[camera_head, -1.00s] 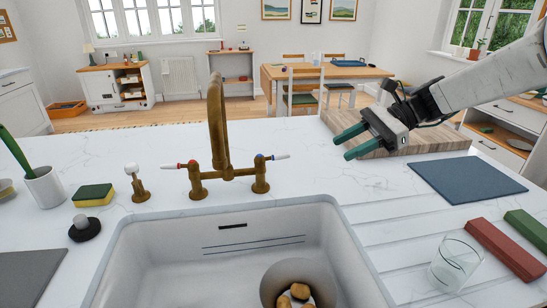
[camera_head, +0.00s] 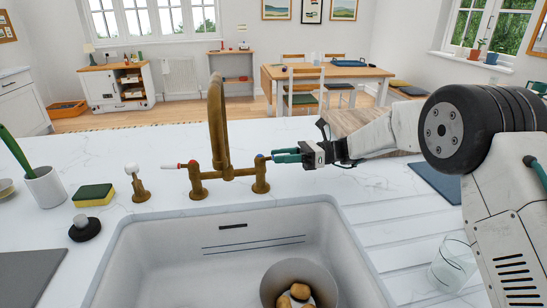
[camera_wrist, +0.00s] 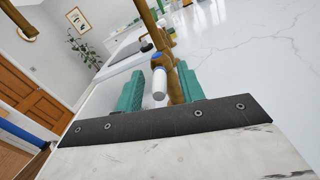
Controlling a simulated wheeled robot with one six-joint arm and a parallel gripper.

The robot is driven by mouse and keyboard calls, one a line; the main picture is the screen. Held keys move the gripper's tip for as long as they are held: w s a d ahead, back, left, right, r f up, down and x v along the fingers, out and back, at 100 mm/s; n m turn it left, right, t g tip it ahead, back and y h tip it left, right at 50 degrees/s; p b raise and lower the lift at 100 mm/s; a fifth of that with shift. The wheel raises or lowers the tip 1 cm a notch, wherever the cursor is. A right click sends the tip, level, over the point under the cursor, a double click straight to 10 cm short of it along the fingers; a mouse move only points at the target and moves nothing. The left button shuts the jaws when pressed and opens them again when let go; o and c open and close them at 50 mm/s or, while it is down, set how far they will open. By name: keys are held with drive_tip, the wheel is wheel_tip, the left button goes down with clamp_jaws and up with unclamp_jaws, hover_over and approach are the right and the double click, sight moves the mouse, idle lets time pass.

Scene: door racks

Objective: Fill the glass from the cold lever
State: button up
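The brass tap (camera_head: 217,120) stands behind the sink, with a red-marked lever (camera_head: 182,165) on the left. The cold lever, marked by a blue band (camera_head: 259,156), is on the right; its white handle is mostly hidden behind my fingers in the head view. My gripper (camera_head: 285,155) is at this lever. In the wrist view my gripper (camera_wrist: 159,90) is open, with the white handle of the cold lever (camera_wrist: 159,84) between its green fingers; contact cannot be told.
The white sink (camera_head: 150,262) holds a round bowl (camera_head: 270,290) with potatoes. A sponge (camera_head: 94,195), a soap pump (camera_head: 138,184) and a black stopper (camera_head: 84,229) lie left of the tap. My arm hides part of the right counter.

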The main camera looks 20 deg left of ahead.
sight(272, 158)
drive_tip(key=shift+x, duration=1.4)
clamp_jaws()
